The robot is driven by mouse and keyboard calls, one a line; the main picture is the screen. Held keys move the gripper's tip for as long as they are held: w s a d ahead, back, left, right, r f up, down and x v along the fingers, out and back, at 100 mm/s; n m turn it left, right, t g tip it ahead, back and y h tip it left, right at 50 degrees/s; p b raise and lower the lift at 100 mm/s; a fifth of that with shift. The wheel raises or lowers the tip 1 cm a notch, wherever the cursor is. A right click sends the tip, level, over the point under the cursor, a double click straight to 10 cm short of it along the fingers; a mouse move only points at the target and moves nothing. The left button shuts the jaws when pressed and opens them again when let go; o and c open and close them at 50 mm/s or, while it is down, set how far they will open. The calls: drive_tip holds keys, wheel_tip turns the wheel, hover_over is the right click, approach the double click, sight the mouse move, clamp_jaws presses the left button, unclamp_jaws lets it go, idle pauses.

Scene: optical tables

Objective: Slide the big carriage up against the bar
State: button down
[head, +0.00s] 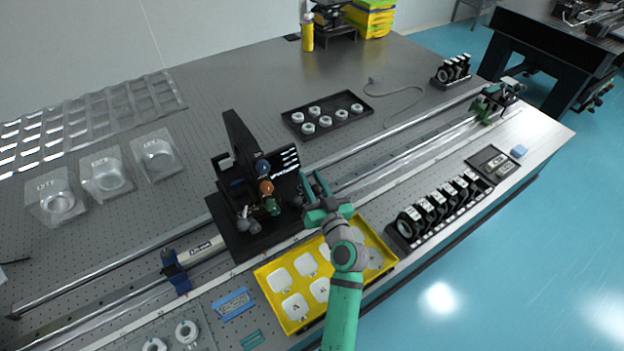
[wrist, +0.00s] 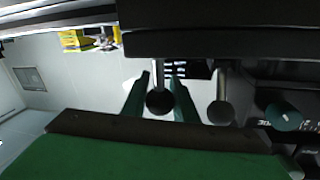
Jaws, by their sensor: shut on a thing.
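The big carriage (head: 235,228) is a black base with a tall dark plate and several coloured knobs, sitting across the rails left of centre. My green gripper (head: 314,190) is at the carriage's right side. In the wrist view my gripper (wrist: 160,95) has its two green fingers on either side of a dark ball-ended post (wrist: 160,103), and is shut on it. A second ball-ended post (wrist: 221,110) and a dark green knob (wrist: 283,117) stand to the right. I cannot tell for sure which part is the bar; a blue clamp (head: 176,272) and a green clamp (head: 484,108) stand on the rails.
A yellow tray (head: 263,284) of white pieces lies under my arm. A black rack (head: 412,240) of mounts is to its right. A black tray (head: 292,125) of white rings lies behind the rails. The rails are clear right of the carriage up to the green clamp.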

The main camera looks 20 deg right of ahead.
drive_tip(key=c, duration=1.4)
unclamp_jaws()
drive_tip(key=shift+c, duration=0.2)
drive_tip(key=s, duration=1.1)
drive_tip(key=s+r+m+t+h, duration=0.1)
drive_tip(key=s+r+m+h, duration=0.4)
drive_tip(key=s+h, duration=0.25)
drive_tip(key=s+a+f+n+y, duration=0.1)
drive_tip(key=s+a+f, duration=0.2)
drive_tip(key=s+a, duration=0.1)
drive_tip(key=s+a+f+n+g+y, duration=0.1)
drive_tip(key=s+a+f, duration=0.1)
drive_tip(key=s+a, duration=0.2)
drive_tip(key=s+a+f+n+y, duration=0.1)
drive_tip(key=s+a+f, duration=0.2)
drive_tip(key=a, duration=0.3)
drive_tip(key=shift+s+f+y, duration=0.25)
drive_tip(key=shift+s+f, duration=0.1)
drive_tip(key=shift+s, duration=0.45)
drive_tip(key=s+a+f+n+g+y, duration=0.2)
drive_tip(key=s+a+n+y, duration=0.2)
drive_tip(key=s+a, duration=0.4)
drive_tip(key=s, duration=0.4)
drive_tip(key=shift+g, duration=0.3)
